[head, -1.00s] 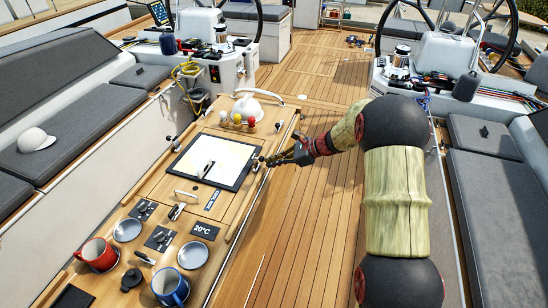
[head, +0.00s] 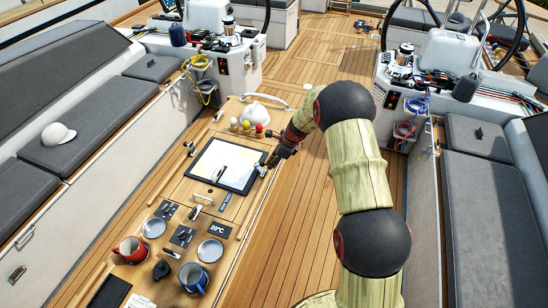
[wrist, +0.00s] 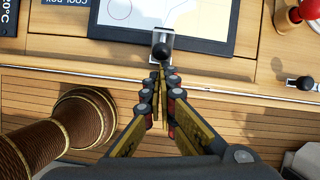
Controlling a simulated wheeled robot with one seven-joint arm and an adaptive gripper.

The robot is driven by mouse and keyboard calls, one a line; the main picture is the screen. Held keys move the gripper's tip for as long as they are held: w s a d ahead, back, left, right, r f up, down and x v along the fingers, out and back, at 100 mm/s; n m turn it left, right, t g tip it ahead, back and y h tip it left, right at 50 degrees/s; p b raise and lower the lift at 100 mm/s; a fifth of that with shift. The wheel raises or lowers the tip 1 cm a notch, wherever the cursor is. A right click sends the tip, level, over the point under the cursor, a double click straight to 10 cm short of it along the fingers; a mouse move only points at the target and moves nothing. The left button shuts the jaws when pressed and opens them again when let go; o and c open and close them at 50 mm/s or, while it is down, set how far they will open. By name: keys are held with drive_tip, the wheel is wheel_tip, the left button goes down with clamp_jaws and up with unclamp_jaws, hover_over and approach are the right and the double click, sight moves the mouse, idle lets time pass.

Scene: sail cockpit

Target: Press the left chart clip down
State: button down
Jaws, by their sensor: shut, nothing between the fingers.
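The chart (head: 228,160) lies on a dark-rimmed board (head: 216,186) set in the wooden cockpit table. A silver clip (head: 262,170) with a black knob sits at the board's right edge; in the wrist view this clip (wrist: 163,48) overlaps the board's rim. A small dark fitting (head: 190,149) stands left of the board; I cannot tell whether it is a clip. My gripper (head: 268,163) is at the right-edge clip. In the wrist view my gripper (wrist: 160,75) is shut and empty, its tips just short of the knob; contact is unclear.
Another black-knobbed lever (wrist: 302,83) and a red knob (wrist: 310,12) are to the right in the wrist view. A red mug (head: 130,250) and a blue mug (head: 193,277) stand on the near table end. Open deck (head: 300,215) lies right of the table.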

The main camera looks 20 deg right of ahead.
sight(258, 165)
drive_tip(key=shift+w+a+r+g+h+p, duration=0.4)
drive_tip(key=shift+a+r+g+h+p, duration=0.3)
drive_tip(key=shift+p, duration=1.65)
drive_tip(key=shift+w+a+f+g+h+p, duration=0.15)
drive_tip(key=shift+w+a+g+h+p, duration=0.35)
drive_tip(key=shift+h+p, duration=0.35)
drive_tip(key=g+h+b, duration=0.1)
drive_tip(key=w+a+g+h+b, duration=0.1)
drive_tip(key=h+b, duration=0.1)
drive_tip(key=shift+a+f, duration=0.3)
drive_tip(key=shift+f, duration=0.1)
drive_tip(key=w+a+b, duration=0.1)
drive_tip(key=b, duration=0.2)
drive_tip(key=shift+a+r, duration=0.15)
drive_tip(key=shift+d+r, duration=0.2)
drive_tip(key=shift+d, duration=0.1)
drive_tip(key=d+r, duration=0.1)
drive_tip(key=s+d+r, duration=0.1)
drive_tip(key=r, duration=0.1)
drive_tip(key=w+a+b+v, duration=0.1)
drive_tip(key=v, duration=0.7)
drive_tip(key=shift+r+b, duration=0.25)
drive_tip(key=shift+b, duration=0.05)
